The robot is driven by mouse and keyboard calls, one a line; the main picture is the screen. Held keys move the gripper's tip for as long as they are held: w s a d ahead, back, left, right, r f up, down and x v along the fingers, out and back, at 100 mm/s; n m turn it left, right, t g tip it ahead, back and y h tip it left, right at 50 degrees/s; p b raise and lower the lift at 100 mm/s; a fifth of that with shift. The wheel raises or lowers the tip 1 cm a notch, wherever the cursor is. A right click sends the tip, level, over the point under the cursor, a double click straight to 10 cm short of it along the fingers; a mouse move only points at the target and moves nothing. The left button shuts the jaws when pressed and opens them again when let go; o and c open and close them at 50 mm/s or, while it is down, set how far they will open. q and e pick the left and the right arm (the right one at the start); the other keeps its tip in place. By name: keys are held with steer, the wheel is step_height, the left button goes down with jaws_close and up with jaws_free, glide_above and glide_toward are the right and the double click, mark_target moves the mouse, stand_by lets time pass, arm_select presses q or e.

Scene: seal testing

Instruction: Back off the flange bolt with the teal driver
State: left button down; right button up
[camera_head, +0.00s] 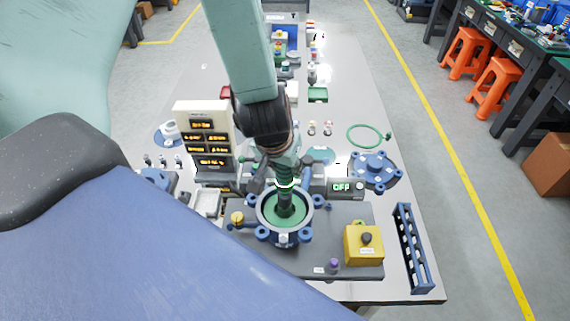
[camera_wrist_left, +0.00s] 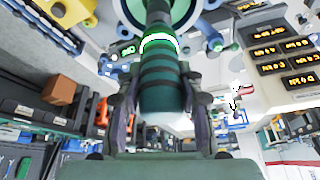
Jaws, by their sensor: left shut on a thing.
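My left gripper (camera_head: 281,174) is shut on the teal driver (camera_head: 286,197), which points down with a bright ring around it. In the left wrist view the gripper (camera_wrist_left: 160,112) has one finger on each side of the driver's ribbed teal grip (camera_wrist_left: 163,80). In the head view the driver's lower end overlaps the green centre of the round blue flange (camera_head: 263,222). I cannot tell whether the tip touches anything there. Lugs and bolt heads ring the flange, with a pale bolt (camera_head: 284,239) at its front. My right gripper is not in view.
The flange stands on a dark plate (camera_head: 345,215). A yellow box (camera_head: 363,246) and blue rack (camera_head: 413,250) stand to the right. A display reading OFF (camera_head: 345,188) is close behind. A blue lobed part (camera_head: 374,170) and lit readout stack (camera_head: 207,140) are farther back.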

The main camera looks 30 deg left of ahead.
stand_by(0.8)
arm_select(q)
steer(key=shift+w+r+p, duration=0.1)
steer(key=shift+r+p, duration=0.8)
steer(key=shift+p, duration=0.25)
steer(key=shift+r+p, duration=0.9)
steer(key=shift+r, duration=0.1)
steer(key=shift+r+p, duration=0.65)
steer(key=shift+r, duration=0.05)
steer(key=shift+f, duration=0.1)
